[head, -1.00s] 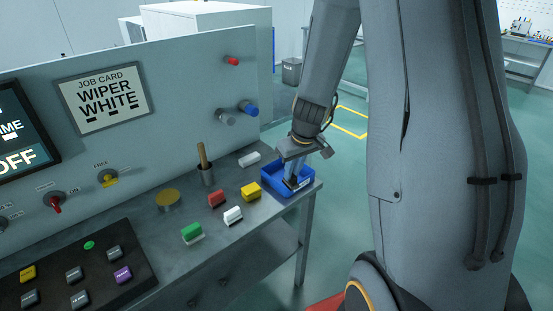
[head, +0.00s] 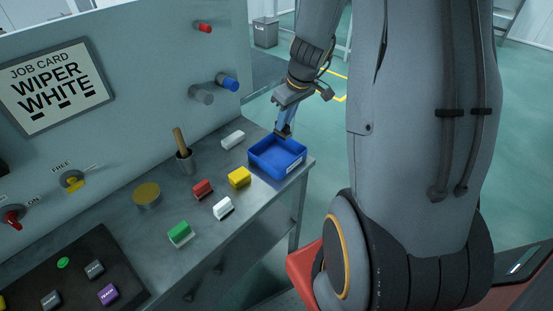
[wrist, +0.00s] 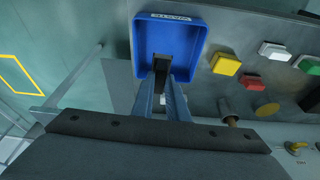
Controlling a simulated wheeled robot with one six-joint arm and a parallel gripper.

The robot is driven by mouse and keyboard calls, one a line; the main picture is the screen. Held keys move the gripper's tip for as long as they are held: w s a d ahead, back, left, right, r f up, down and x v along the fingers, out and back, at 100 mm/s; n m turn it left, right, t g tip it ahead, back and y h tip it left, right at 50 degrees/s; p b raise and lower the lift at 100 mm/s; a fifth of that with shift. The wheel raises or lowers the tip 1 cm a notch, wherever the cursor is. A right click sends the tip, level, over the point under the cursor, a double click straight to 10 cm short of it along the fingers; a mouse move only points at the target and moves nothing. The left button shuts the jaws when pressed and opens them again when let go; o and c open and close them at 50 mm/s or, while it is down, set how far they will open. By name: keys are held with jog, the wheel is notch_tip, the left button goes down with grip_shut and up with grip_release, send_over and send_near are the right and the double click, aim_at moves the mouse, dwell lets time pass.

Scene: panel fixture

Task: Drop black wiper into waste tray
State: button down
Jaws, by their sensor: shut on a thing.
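My gripper (head: 284,128) points down at the far edge of the blue waste tray (head: 262,163). Its fingers are shut on the small black wiper (head: 283,135). In the wrist view the black wiper (wrist: 162,68) sits between the fingertips (wrist: 164,74) and overlaps the near rim of the waste tray (wrist: 172,22). The tray's visible floor is empty. I cannot tell whether the wiper touches the tray.
White (head: 233,140), yellow (head: 239,177), red (head: 203,189) and green (head: 180,233) blocks and another white block (head: 222,208) lie on the bench beside the tray. A panel (head: 150,70) rises behind the bench.

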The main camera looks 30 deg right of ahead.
notch_tip(320, 180, down, 2)
jog(key=shift+f+b, duration=0.1)
jog(key=shift+b, duration=0.5)
jog(key=c, duration=1.7)
grip_release()
jog(key=shift+o, duration=0.2)
jog(key=v, duration=0.8)
jog(key=shift+b, duration=0.45)
jog(key=s+a+f+m+g+h+b, duration=0.1)
jog(key=s+a+f+m, duration=0.2)
jog(key=s+a, duration=0.9)
jog(key=a, duration=0.4)
jog(key=shift+s+g, duration=0.25)
jog(key=shift+g, duration=0.15)
